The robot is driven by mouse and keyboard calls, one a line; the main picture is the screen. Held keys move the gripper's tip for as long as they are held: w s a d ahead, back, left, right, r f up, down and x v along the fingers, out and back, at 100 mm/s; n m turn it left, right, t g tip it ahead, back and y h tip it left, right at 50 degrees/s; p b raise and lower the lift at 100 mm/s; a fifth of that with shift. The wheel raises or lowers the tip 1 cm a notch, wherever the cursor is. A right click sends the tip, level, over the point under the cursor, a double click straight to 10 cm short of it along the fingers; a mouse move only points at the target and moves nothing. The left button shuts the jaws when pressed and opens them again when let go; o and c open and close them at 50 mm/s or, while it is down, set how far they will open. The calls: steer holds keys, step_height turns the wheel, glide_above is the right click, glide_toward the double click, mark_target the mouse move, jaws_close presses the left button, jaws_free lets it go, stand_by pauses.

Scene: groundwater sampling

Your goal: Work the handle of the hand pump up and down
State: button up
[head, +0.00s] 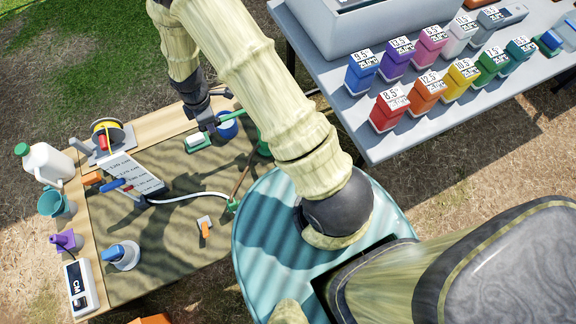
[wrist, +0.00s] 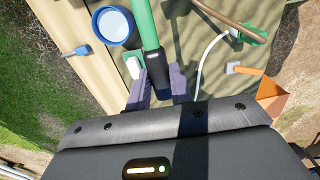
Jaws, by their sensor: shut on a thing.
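The hand pump's handle is a green bar with a black grip, seen in the wrist view (wrist: 146,25). It also shows in the head view (head: 232,116), slanting from my gripper toward a green fitting (head: 264,147) partly hidden by my arm. My gripper (head: 207,127) is over the far right part of the wooden table. In the wrist view its two dark jaws (wrist: 160,86) are closed around the black grip at the handle's end. Most of the pump body is hidden behind my arm in the head view.
A blue-rimmed container (wrist: 114,25) stands close to the handle. A white hose (head: 190,196) runs to a green fitting. A cable reel (head: 108,135), a jug (head: 46,163) and a teal cup (head: 55,203) stand at the table's left. A grey table (head: 372,148) with coloured blocks is right.

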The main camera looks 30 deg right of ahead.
steer(key=shift+s+d+r+y+p, duration=0.1)
steer(key=shift+d+r+y+p, duration=0.55)
steer(key=shift+p, duration=0.65)
steer(key=shift+d+r+y+p, duration=0.35)
steer(key=shift+r+y+p, duration=0.4)
steer(key=shift+r+p, duration=0.5)
steer(key=shift+s+d+r+y+p, duration=0.1)
steer(key=shift+d+r+y+p, duration=0.55)
steer(key=shift+p, duration=0.7)
steer(key=r+y+p, duration=0.1)
steer(key=p, duration=0.1)
steer(key=d+r+y+p, duration=0.1)
steer(key=r, duration=0.1)
steer(key=shift+w+y+p, duration=0.1)
steer(key=shift+y+p, duration=0.25)
steer(key=shift+r+y, duration=0.3)
steer(key=shift+r, duration=0.15)
